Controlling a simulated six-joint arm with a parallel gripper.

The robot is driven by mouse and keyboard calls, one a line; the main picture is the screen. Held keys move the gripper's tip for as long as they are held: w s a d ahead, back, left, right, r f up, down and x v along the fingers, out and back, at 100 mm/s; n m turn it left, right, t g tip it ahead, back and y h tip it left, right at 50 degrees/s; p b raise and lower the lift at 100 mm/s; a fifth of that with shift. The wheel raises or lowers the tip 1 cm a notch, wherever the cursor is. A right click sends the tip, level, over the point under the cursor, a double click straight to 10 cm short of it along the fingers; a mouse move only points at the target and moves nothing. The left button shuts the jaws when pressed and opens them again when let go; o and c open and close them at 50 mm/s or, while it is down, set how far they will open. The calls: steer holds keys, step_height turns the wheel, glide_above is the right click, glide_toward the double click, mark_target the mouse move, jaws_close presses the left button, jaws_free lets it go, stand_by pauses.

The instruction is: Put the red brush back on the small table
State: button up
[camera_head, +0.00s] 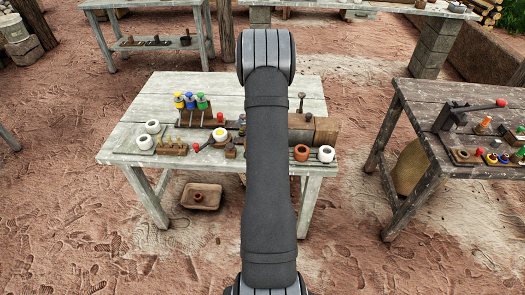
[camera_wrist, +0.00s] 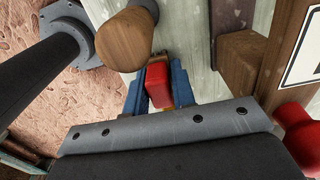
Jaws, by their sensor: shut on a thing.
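In the wrist view, my gripper (camera_wrist: 157,98) has its two blue fingers shut on a red block-shaped thing, which I take to be the red brush (camera_wrist: 158,82). A small brownish end shows beyond its far side; the rest is hidden between the fingers. A pale wooden surface lies beneath. In the head view my arm covers the gripper and the brush. A pale grey wooden table (camera_head: 220,86) stands in the middle and a darker table (camera_head: 420,96) at the right; I cannot tell which is the small table.
Close to the gripper in the wrist view are a round wooden piece (camera_wrist: 125,38), a wooden block (camera_wrist: 238,62) and a red rounded thing (camera_wrist: 296,128).

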steer(key=o, duration=1)
steer(key=shift+f, duration=0.1)
steer(key=shift+c, duration=0.2)
step_height(320, 180, up, 12)
steer(key=shift+r, duration=0.2)
steer(key=shift+f, duration=0.1)
step_height(320, 180, down, 13)
steer(key=shift+r, duration=2.45)
